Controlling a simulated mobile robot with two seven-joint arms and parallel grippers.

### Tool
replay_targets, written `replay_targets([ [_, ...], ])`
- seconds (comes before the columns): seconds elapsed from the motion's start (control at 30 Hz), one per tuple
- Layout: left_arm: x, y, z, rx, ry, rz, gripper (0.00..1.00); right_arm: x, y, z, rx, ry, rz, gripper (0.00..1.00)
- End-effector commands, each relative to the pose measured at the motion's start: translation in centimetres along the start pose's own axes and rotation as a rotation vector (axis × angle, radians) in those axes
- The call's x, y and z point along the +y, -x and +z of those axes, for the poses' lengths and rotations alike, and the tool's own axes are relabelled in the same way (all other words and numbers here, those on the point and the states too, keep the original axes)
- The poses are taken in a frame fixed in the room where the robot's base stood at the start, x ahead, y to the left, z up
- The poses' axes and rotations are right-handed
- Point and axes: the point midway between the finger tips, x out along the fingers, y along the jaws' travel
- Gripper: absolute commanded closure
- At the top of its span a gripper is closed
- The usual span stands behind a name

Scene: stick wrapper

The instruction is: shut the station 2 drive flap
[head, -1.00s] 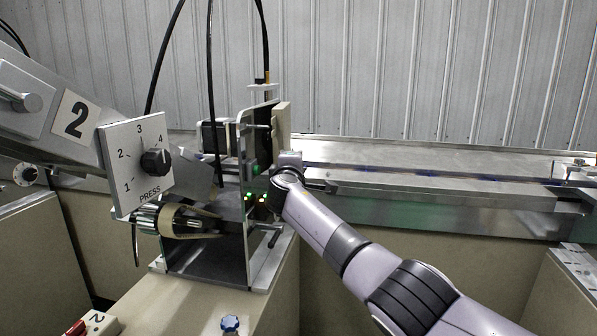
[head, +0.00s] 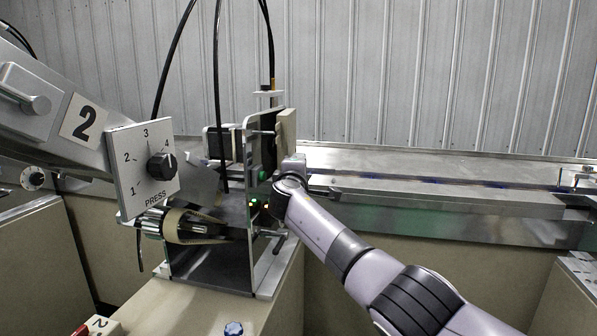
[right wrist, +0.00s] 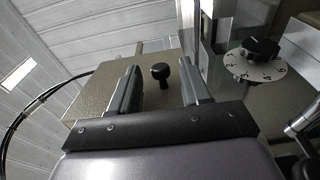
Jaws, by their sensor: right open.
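The station 2 machine has a plate marked 2 (head: 86,121). A beige panel that looks like the drive flap (head: 287,131) stands upright and edge-on at the machine's right side in the head view. In the right wrist view the beige flap (right wrist: 95,92) carries a black knob (right wrist: 160,74). My right gripper (right wrist: 159,72) is open, with its fingers on either side of the knob in that view; I cannot tell if they touch it. In the head view my right wrist reaches behind the machine's side plate, and the fingers are hidden. My left gripper is not in view.
A PRESS dial plate (head: 143,168) juts out at the machine's front left. A belt and roller (head: 180,226) sit below it. A numbered dial (right wrist: 262,58) is right of my fingers in the wrist view. A long metal conveyor (head: 440,190) runs along the back.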

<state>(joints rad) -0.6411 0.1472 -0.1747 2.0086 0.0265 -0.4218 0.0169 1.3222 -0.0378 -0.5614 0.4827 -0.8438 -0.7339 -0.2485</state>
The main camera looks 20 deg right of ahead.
Motion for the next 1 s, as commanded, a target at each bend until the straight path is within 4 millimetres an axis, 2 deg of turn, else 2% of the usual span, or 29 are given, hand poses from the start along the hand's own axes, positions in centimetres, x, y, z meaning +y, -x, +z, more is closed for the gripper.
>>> replay_targets([
  [0.47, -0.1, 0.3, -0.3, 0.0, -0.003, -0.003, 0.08, -0.1, 2.1, 0.0, 0.0, -0.002, -0.001, 0.53],
  [1.0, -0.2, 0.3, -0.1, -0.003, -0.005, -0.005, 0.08, -0.1, 6.5, 0.0, 0.0, -0.001, -0.001, 0.53],
])
